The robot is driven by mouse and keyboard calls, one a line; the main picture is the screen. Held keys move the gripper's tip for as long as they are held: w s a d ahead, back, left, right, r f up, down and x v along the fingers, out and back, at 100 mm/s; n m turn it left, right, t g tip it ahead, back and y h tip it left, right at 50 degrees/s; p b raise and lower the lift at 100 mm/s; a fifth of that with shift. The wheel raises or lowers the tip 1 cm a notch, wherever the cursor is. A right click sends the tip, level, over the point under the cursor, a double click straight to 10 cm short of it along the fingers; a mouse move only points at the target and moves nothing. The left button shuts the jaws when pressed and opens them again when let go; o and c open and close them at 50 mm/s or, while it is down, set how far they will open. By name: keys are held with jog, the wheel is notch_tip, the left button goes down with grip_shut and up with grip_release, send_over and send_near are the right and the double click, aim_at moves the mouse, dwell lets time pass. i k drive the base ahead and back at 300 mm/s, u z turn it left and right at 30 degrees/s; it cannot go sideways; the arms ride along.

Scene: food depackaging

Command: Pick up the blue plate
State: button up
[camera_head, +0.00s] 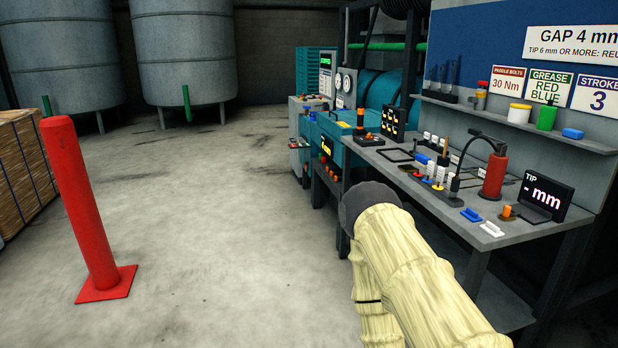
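A small blue plate-like piece (471,214) lies flat near the front edge of the grey workbench (545,238). A similar white piece (492,229) lies just to its right, and a small orange block on a dark base (507,212) stands behind that. Another small blue item (572,133) sits on the shelf above. My arm, in a cream sleeve with a dark rounded part, rises from the bottom in front of the bench. My gripper's fingers do not show, and nothing is seen touching the blue piece.
A red fire-extinguisher-like cylinder (494,175) and a "TIP - mm" display (544,197) stand behind the blue piece. Several small coloured parts fill the bench to its left. A red bollard (80,200) stands at left. The concrete floor (210,220) between is clear.

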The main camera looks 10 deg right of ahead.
aim_at(470, 214)
jog(key=z, duration=0.05)
jog(key=i, duration=6.45)
jog(key=z, duration=4.5)
jog(key=i, duration=1.25)
jog(key=u, duration=0.1)
